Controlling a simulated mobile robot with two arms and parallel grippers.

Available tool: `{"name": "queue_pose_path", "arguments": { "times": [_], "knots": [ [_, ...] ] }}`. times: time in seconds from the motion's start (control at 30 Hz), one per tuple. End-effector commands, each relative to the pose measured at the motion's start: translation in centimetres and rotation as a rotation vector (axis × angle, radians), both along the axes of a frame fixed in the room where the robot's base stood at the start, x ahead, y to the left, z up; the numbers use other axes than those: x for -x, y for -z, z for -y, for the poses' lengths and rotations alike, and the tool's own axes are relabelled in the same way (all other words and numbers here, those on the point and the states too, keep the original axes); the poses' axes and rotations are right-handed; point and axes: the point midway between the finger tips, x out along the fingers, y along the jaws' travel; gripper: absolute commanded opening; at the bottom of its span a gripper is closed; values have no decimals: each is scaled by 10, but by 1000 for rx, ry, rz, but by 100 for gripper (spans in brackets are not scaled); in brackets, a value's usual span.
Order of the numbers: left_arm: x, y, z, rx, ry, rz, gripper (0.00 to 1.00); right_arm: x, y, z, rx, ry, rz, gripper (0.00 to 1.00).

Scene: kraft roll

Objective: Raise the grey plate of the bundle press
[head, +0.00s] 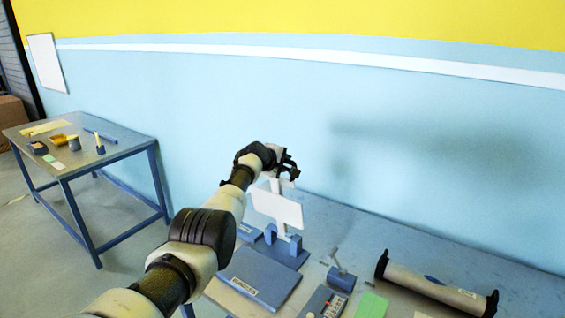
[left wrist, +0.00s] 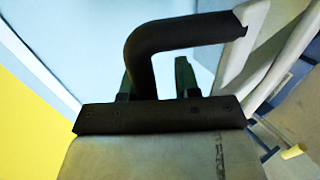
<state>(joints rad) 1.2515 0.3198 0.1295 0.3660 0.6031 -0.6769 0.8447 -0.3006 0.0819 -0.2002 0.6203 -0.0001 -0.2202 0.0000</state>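The bundle press stands on the near bench in the head view, with a flat blue base board (head: 262,277) and short blue posts (head: 270,234). A pale plate (head: 277,207) stands up above the posts, steeply tilted and clear of the base board. My left gripper (head: 288,166) is just above the plate's top edge. In the left wrist view its two dark green fingers (left wrist: 156,78) are apart. A dark curved bar (left wrist: 195,28) passes by the fingers and reaches a pale panel (left wrist: 262,50); whether it touches the fingers is unclear. My right gripper is out of view.
Right of the press are a blue block with a pale lever (head: 341,278), a small blue-grey device (head: 320,303), a green pad (head: 371,305) and a long pale roll with black ends (head: 435,285). A second blue table (head: 115,135) with small items stands at the left.

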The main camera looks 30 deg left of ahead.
Motion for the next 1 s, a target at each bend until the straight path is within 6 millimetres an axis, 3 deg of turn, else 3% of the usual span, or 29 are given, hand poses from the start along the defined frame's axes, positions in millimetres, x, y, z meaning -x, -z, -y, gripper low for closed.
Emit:
{"name": "queue_pose_path", "arguments": {
  "times": [0.47, 0.7, 1.0],
  "knots": [
    [8, -3, -3, -1, -1, -3, 27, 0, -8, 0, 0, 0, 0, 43],
    [26, -14, -2, -4, 0, 0, 27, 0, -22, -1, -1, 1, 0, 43],
    [59, -29, -5, -2, -1, 3, 27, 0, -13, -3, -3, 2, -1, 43]
  ]
}}
